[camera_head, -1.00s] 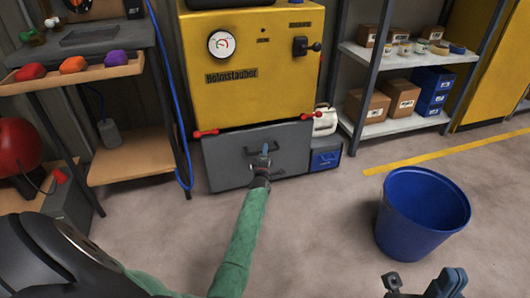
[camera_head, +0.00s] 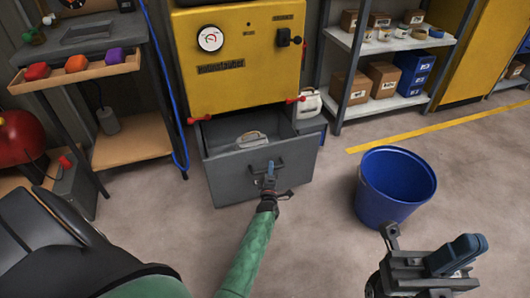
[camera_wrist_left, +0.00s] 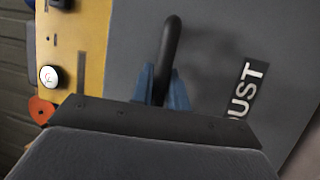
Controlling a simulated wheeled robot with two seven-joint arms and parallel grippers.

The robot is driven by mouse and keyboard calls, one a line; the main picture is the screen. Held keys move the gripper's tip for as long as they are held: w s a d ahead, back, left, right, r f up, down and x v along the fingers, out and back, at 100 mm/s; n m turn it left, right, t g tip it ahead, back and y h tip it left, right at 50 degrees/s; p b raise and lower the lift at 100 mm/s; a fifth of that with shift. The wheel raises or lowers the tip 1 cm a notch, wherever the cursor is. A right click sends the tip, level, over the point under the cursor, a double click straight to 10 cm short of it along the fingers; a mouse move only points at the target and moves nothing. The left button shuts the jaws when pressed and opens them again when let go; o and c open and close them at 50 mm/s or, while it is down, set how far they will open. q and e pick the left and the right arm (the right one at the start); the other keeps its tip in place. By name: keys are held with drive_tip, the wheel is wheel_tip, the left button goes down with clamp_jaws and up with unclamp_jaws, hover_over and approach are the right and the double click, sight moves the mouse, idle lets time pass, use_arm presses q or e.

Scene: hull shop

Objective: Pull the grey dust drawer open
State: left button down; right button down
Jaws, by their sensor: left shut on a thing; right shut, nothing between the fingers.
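The grey dust drawer (camera_head: 230,178) under the yellow machine is pulled part-way out in the head view. Its inside shows, with a pale object (camera_head: 250,138) lying in it. My left gripper (camera_head: 269,170) is shut on the dark drawer handle (camera_head: 253,171). In the left wrist view, the blue fingers of my left gripper (camera_wrist_left: 160,88) close around the black handle (camera_wrist_left: 170,45), and part of a "DUST" label (camera_wrist_left: 243,92) shows on the drawer front. My right gripper (camera_head: 455,262) is shut and empty at the lower right, away from the drawer.
The yellow machine (camera_head: 235,90) stands above the drawer. A blue bucket (camera_head: 395,188) stands on the floor to the right. A workbench (camera_head: 130,155) stands at the left and a shelf (camera_head: 385,103) at the right. The floor before the drawer is clear.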

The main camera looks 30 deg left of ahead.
use_arm(q)
drive_tip(key=s+d+p, duration=0.2)
drive_tip(key=s+d, duration=0.3)
drive_tip(key=shift+d, duration=0.4)
drive_tip(key=c, duration=1.4)
unclamp_jaws()
drive_tip(key=shift+o, duration=0.2)
drive_tip(key=shift+s, duration=0.1)
drive_tip(key=p+v, duration=0.1)
drive_tip(key=v, duration=0.6)
drive_tip(key=shift+s, duration=0.25)
drive_tip(key=shift+d+f, duration=0.15)
